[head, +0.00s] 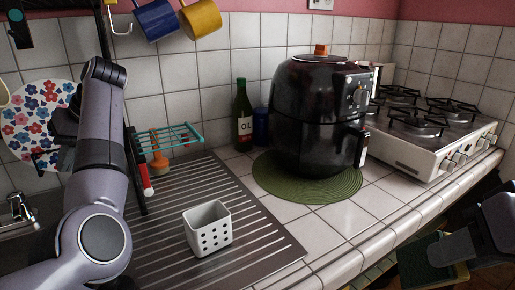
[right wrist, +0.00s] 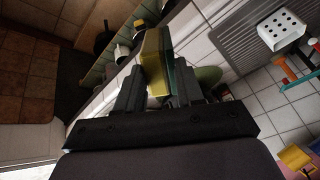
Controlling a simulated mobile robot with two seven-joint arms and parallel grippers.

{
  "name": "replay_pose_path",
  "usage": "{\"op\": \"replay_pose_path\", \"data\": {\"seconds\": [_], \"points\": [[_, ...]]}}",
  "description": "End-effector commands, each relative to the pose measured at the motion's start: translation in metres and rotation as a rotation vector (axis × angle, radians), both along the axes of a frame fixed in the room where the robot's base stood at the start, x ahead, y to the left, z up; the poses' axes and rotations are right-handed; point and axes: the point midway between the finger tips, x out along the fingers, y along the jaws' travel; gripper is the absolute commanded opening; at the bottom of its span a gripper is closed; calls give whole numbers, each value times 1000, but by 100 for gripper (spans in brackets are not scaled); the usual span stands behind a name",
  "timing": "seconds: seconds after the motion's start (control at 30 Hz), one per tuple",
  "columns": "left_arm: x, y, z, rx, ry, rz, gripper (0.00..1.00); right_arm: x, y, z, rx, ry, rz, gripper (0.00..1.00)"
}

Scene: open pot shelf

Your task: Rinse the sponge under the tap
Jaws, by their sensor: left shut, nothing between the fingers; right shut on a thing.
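My right gripper (head: 440,250) is at the lower right of the head view, out past the counter's front edge. It is shut on the sponge (head: 418,264). In the right wrist view the sponge (right wrist: 152,62), yellow with a green side, stands between the fingers of the gripper (right wrist: 156,88). The metal tap (head: 20,208) is at the far left of the head view, over the sink (head: 25,232), which is mostly hidden by my left arm. My left gripper (head: 45,158) is largely hidden behind that arm, in front of the floral plate, shut and empty.
A white perforated holder (head: 208,228) stands on the ribbed drainboard (head: 265,245). Behind it are a teal rack (head: 170,138) and an oil bottle (head: 243,115). A black air fryer (head: 318,115) on a green mat (head: 268,180) and a gas stove (head: 430,125) fill the right side.

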Motion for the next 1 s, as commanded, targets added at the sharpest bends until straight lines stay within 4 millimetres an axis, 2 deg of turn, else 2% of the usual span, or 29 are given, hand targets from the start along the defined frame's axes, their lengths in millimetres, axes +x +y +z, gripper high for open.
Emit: {"op": "replay_pose_path", "data": {"seconds": [0.17,0.53,0.8,1.0], "points": [[-2,12,-17,-1,3,1,0,0,0,-1,0,-1,0,0],[-7,60,-80,0,3,3,0,0,0,0,0,-1,0,0],[-27,79,-79,0,0,2,0,0,0,4,0,-1,-1,0],[-34,87,-79,1,0,0,0,0,0,5,0,-1,0,0]]}}
